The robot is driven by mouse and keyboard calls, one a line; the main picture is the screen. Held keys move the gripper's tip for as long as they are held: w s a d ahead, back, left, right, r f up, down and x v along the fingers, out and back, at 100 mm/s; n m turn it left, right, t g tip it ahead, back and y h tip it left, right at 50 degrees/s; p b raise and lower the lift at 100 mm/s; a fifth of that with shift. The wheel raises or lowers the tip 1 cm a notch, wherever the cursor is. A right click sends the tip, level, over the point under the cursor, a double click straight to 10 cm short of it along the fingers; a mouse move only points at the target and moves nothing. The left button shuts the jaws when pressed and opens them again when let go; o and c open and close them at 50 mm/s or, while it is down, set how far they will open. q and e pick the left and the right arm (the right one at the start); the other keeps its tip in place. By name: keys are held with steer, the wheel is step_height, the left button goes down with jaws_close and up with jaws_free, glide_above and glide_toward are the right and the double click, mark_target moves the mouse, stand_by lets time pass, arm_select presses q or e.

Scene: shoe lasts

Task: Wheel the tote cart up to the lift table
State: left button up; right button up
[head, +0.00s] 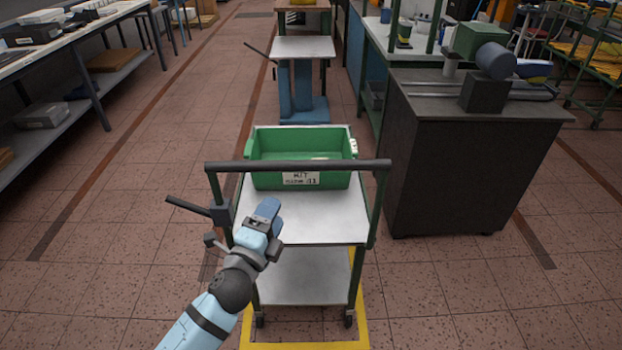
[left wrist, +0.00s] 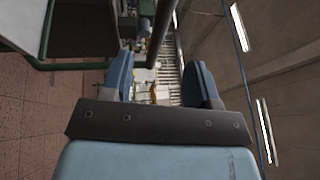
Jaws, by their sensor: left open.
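The tote cart (head: 305,215) stands in front of me with two grey shelves, green posts and a dark push bar (head: 300,166) across its near side. A green tote (head: 270,177) with a white label sits on its top shelf. The lift table (head: 303,47), with a grey top and a blue base, stands beyond the cart, with a floor gap between. My left gripper (head: 268,212) is open and empty, on the near side of the push bar and apart from it in the head view. Its two blue fingers (left wrist: 165,82) are spread in the left wrist view. My right gripper is not in view.
A dark cabinet (head: 440,160) with a machine on top stands close to the cart's right. A long workbench (head: 75,40) runs along the left. The tiled floor (head: 180,120) between is clear. Yellow floor marking (head: 361,310) surrounds the cart's near end.

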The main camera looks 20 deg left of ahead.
mark_target(298, 167)
arm_select(q)
steer(key=w+r, duration=0.1)
steer(key=w, duration=0.3)
steer(key=w+d+r, duration=0.1)
steer(key=w, duration=0.4)
steer(key=w+p, duration=0.1)
steer(key=w, duration=0.3)
steer(key=shift+w+d+r, duration=0.25)
steer(key=shift+d+r, duration=0.1)
steer(key=shift+r, duration=0.05)
jaws_close()
